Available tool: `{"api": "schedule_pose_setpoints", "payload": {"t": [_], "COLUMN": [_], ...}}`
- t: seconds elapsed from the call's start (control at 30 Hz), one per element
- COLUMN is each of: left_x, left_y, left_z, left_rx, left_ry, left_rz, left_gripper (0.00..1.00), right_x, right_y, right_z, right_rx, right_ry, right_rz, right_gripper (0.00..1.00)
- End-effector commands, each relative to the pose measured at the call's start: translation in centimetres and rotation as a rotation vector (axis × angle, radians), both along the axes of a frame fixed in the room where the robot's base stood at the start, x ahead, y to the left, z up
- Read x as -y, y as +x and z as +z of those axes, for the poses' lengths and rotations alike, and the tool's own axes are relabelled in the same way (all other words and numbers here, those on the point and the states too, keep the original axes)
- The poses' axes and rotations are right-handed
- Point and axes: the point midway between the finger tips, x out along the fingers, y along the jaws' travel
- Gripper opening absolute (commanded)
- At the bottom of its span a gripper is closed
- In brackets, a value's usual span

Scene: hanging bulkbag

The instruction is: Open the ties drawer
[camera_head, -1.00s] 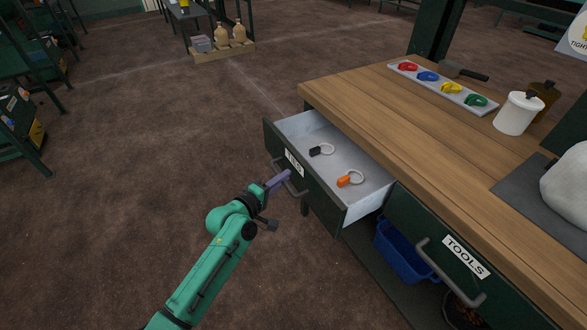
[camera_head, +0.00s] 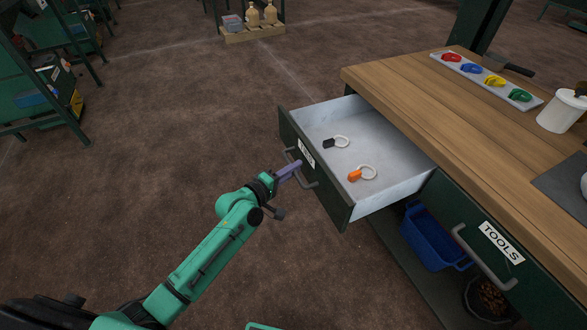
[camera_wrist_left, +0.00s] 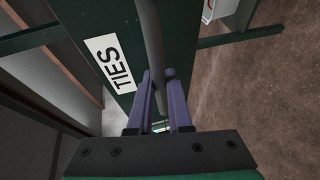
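The ties drawer (camera_head: 340,205) stands pulled well out of the workbench, with its pale inside showing. Its dark green front bears a white "TIES" label (camera_wrist_left: 112,63), which also shows in the head view (camera_head: 306,153). A black tie (camera_head: 335,143) and an orange tie (camera_head: 360,174), each with a pale loop, lie in it. My left gripper (camera_wrist_left: 159,80) has its purple fingers on both sides of the drawer's grey bar handle (camera_wrist_left: 151,35), closed around it. In the head view my left gripper (camera_head: 290,170) is at the drawer front. My right gripper is not in view.
The closed tools drawer (camera_head: 470,240) is at the right, above a blue bin (camera_head: 432,240). The wooden bench top (camera_head: 440,110) holds a tray (camera_head: 487,79) of coloured items and a white container (camera_head: 562,111). Brown floor left of the drawer is clear.

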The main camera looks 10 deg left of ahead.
Motion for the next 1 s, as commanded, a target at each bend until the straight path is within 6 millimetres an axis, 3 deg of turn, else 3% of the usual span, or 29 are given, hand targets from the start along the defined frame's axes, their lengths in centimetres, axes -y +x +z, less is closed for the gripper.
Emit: {"api": "schedule_pose_setpoints", "payload": {"t": [0.03, 0.1, 0.57, 0.67, 1.0], "left_x": [0.0, 0.0, -0.6, -1.5, -6.1], "left_y": [0.0, 0.0, -0.9, -2.5, -10.4], "left_z": [0.0, 0.0, 0.1, 0.5, 2.0], "left_rx": [0.001, 0.001, -0.002, -0.003, -0.006], "left_ry": [0.001, 0.001, 0.001, 0.003, 0.005], "left_rz": [0.001, 0.001, 0.001, 0.0, -0.005], "left_gripper": [0.21, 0.47, 0.47, 0.47, 0.47], "right_x": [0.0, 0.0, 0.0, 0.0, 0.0], "right_y": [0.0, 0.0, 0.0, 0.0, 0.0], "right_z": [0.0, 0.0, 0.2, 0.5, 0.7], "right_rx": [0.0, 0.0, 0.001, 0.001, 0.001], "right_ry": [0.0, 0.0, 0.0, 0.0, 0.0], "right_rz": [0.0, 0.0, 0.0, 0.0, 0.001], "right_gripper": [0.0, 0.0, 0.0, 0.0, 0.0]}}
